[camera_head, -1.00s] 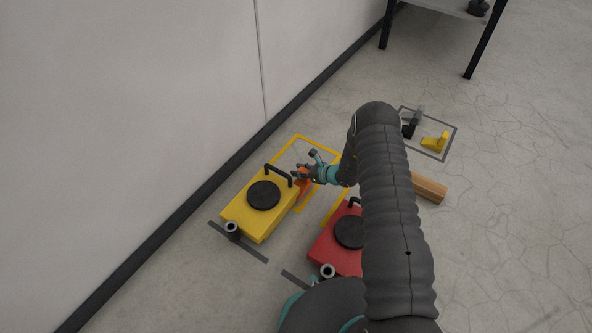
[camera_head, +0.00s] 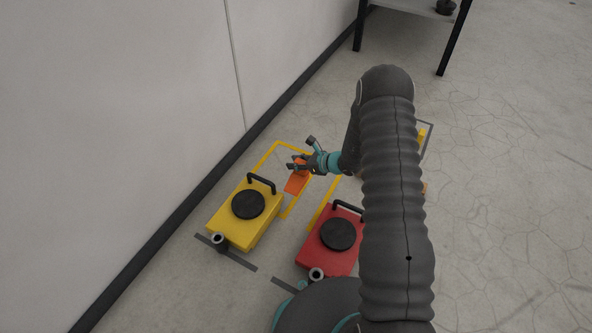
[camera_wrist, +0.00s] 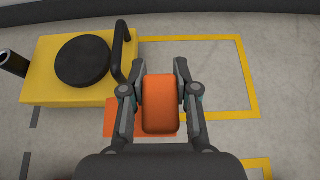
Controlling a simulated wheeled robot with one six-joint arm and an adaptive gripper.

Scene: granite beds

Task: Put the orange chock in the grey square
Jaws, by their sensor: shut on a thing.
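My gripper (camera_wrist: 160,95) is shut on the orange chock (camera_wrist: 160,104), which sits between its two fingers in the wrist view. In the head view my gripper (camera_head: 298,163) is over the yellow-outlined area beside the yellow machine, and the chock is small and partly hidden by the fingers. A flat orange patch (camera_wrist: 122,118) lies on the floor below the chock; it also shows in the head view (camera_head: 296,184). The grey square (camera_head: 430,143) is an outline on the floor at the right, mostly hidden behind my arm. A yellow object (camera_head: 422,134) shows partly inside it.
The yellow machine (camera_head: 240,226) with a black disc and handle stands left of my gripper. A red machine (camera_head: 322,254) stands nearer. The wall (camera_head: 150,120) runs along the left. A dark-legged table (camera_head: 405,10) is at the back. Floor at the right is clear.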

